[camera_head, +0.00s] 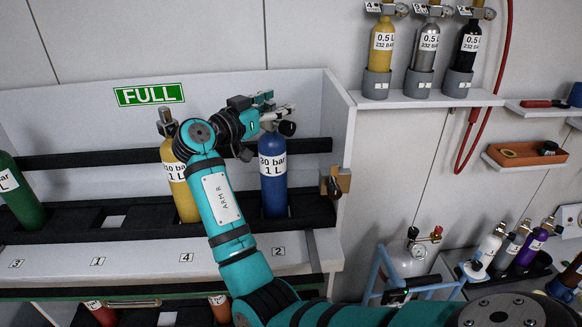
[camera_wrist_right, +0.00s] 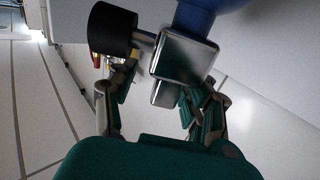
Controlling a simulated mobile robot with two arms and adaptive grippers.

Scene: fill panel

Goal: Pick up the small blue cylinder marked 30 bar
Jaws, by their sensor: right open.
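The blue cylinder (camera_head: 273,185) stands upright in the rack under the FULL sign, in the slot above label 2. Its white label reads about "30 bar 1 L"; the first digit is hard to make out. My right gripper (camera_head: 267,112) is at its valve, at the top. In the right wrist view the open right gripper (camera_wrist_right: 160,108) has a finger on each side of the silver valve block (camera_wrist_right: 185,57); I cannot tell whether they touch it. The black valve knob (camera_wrist_right: 112,30) sticks out to the left. My left gripper is not in view.
A yellow cylinder (camera_head: 180,185) stands just left, partly behind my right arm. A green cylinder (camera_head: 20,195) is at the far left. The rack's side wall (camera_head: 340,135) rises close on the right. A shelf (camera_head: 425,98) with several 0.5 L cylinders is at upper right.

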